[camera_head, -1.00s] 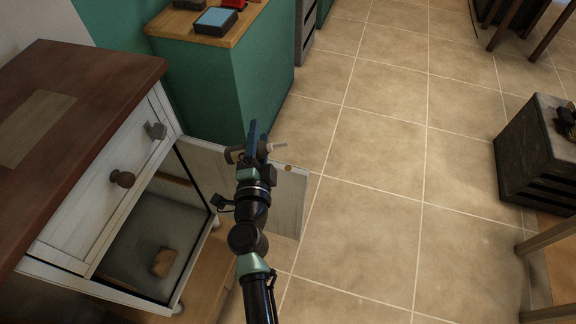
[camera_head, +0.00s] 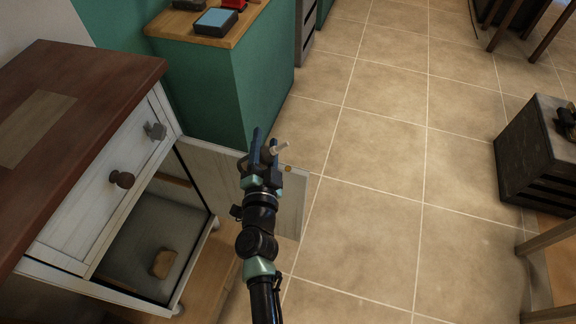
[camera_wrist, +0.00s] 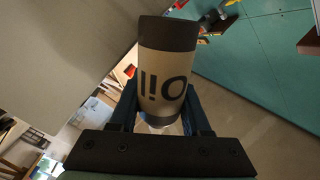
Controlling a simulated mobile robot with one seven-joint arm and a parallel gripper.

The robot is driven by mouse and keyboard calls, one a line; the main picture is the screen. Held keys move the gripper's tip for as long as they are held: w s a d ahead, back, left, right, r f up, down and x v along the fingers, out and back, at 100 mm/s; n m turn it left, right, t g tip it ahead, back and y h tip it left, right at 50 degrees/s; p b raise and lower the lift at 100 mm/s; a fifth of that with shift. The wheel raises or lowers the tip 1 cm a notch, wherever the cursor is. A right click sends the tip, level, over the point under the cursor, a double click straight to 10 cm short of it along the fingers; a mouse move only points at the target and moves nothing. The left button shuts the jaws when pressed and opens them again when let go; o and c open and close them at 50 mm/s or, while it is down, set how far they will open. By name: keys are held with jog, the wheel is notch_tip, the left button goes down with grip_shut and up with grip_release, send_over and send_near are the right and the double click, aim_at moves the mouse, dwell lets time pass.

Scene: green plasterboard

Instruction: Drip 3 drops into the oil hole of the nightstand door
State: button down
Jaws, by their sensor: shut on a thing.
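The nightstand (camera_head: 88,196) stands at the left. Its white door (camera_head: 291,208) is swung open, partly behind my arm. A small brass-coloured round spot (camera_head: 288,169) shows near the door's top edge; I cannot tell if it is the oil hole. In the wrist view the bottle (camera_wrist: 165,77) has a beige body, dark ends and an upside-down "Oil" label between the fingers (camera_wrist: 163,108). No drop is visible.
A green cabinet (camera_head: 250,85) with a wooden top stands behind the door, carrying a blue-topped box (camera_head: 215,21). A brown object (camera_head: 164,262) lies inside the nightstand. A dark crate (camera_head: 538,150) stands at the right. The tiled floor (camera_head: 385,170) between is clear.

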notch_tip(320, 180, up, 7)
jog(key=p, duration=0.6)
jog(key=shift+p, duration=0.35)
jog(key=shift+f, duration=0.1)
jog(key=n+p, duration=0.5)
jog(key=n, duration=0.4)
jog(key=shift+n, duration=0.4)
jog(key=s+r+p, duration=0.3)
jog(key=s+p, duration=0.4)
jog(key=s, duration=0.3)
jog(key=shift+d, duration=0.4)
